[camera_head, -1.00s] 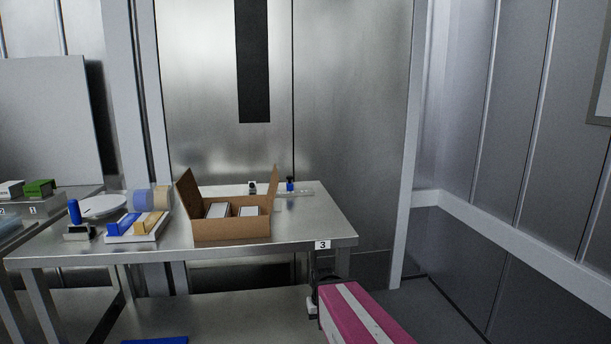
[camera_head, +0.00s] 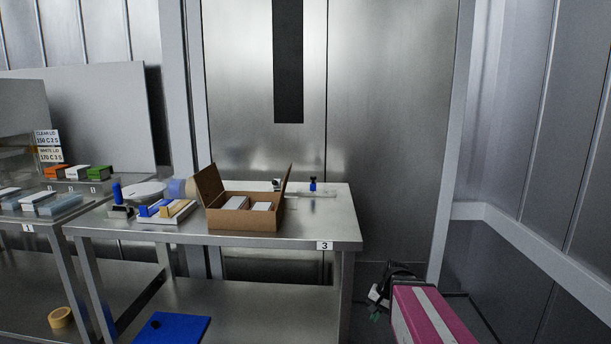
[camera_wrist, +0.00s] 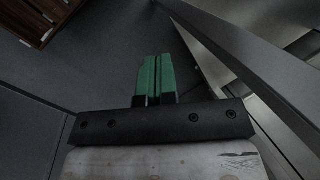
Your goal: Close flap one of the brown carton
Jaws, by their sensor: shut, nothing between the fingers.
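The brown carton (camera_head: 245,219) stands on the steel table marked 3. Its left flap (camera_head: 209,186) and right flap (camera_head: 287,181) stand up, leaning outward, and its top is open. White-topped boxes (camera_head: 262,206) lie inside. Which flap is flap one cannot be told. My gripper (camera_head: 375,315) is low, right of the table and below its top, well apart from the carton. In the wrist view its green fingers (camera_wrist: 156,76) are together and empty. The carton is not in the wrist view.
The table (camera_head: 290,241) holds a blue and yellow item (camera_head: 166,210) left of the carton and small bottles behind it. A blue mat (camera_head: 175,329) lies on the lower shelf. Another table with boxes stands left. A slatted brown object (camera_wrist: 35,18) shows in the wrist view.

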